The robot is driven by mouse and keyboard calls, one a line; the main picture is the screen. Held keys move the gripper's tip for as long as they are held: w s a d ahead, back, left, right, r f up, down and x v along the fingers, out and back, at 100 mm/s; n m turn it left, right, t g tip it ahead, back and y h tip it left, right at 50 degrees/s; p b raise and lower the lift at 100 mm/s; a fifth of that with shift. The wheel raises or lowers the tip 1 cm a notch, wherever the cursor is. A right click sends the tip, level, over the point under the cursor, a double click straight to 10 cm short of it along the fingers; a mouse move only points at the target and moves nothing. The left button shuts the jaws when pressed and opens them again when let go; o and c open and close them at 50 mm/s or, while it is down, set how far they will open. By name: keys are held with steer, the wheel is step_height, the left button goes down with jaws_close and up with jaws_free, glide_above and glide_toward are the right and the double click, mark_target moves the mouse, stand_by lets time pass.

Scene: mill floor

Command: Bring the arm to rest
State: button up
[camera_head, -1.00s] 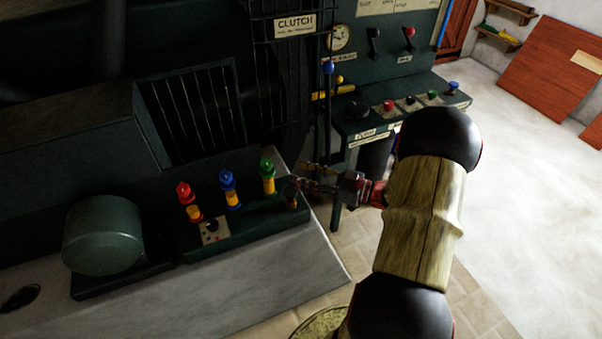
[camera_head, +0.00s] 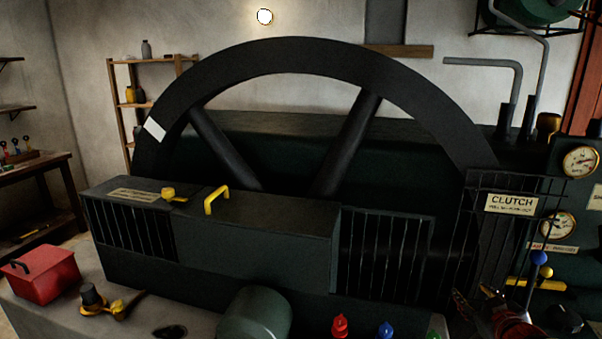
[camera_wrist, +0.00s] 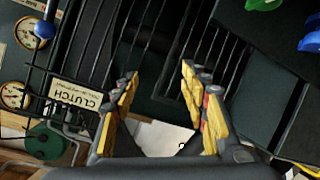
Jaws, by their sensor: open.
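My arm shows only in part at the lower right edge of the head view, in front of the machine's right end. My gripper (camera_wrist: 160,82) is seen clearly in the wrist view. Its two yellow-padded fingers stand apart with nothing held between them. Dark guard bars lie behind the fingertips, and a pale patch shows between the fingers lower down. The CLUTCH sign (camera_head: 511,204) is near my arm in the head view. It shows upside down, left of the fingers, in the wrist view (camera_wrist: 77,96).
A big dark flywheel (camera_head: 300,58) rises behind the guard housing (camera_head: 262,225). Red (camera_head: 340,327) and blue (camera_head: 385,331) knobs stand at the bottom, with a green one partly cut off. Gauges (camera_head: 580,162) are at right. A red box (camera_head: 42,280) sits at left.

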steer(key=s+a+r+m+g+h, duration=0.25)
steer(key=s+a+r+g, duration=0.2)
steer(key=s+a, duration=0.55)
steer(key=s+a+f+g+y+p, duration=0.1)
steer(key=s+a+y, duration=0.4)
steer(key=s+a, duration=0.9)
steer(key=s+f+g, duration=0.1)
steer(key=s+g, duration=0.1)
steer(key=s, duration=0.1)
steer(key=shift+s+a, duration=0.15)
steer(key=shift+a, duration=0.25)
steer(key=shift+m+g, duration=0.25)
